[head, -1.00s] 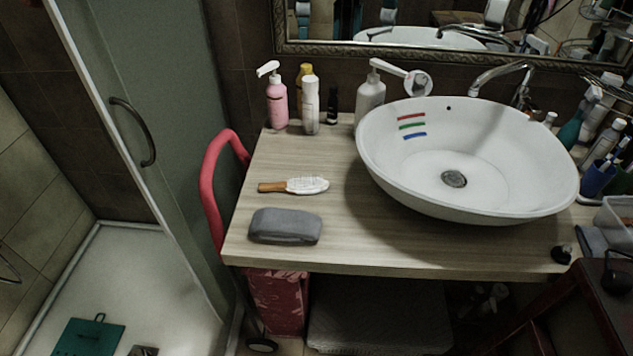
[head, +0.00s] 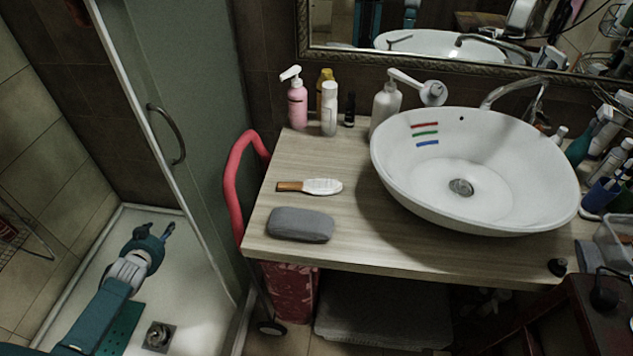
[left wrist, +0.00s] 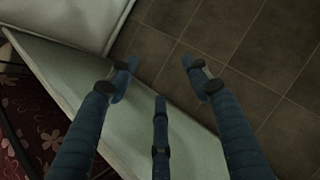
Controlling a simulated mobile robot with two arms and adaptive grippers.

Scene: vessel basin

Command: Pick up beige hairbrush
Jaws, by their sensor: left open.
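The hairbrush (head: 322,186) lies on the wooden counter in the head view, left of the basin. Its head is whitish-beige and its handle is orange-brown, pointing left. My left gripper (head: 167,231) is at the left of the head view, over the shower floor, well apart from the brush. In the left wrist view its blue fingers (left wrist: 160,82) are spread open with nothing between them. The hairbrush does not show in the left wrist view. My right gripper is not in view.
A grey pouch (head: 301,225) lies in front of the brush. The white basin (head: 405,205) stands to its right, several bottles (head: 329,108) behind. A red curved handle (head: 232,190) rises at the counter's left edge. The glass shower door (head: 190,70) stands between my left gripper and the counter.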

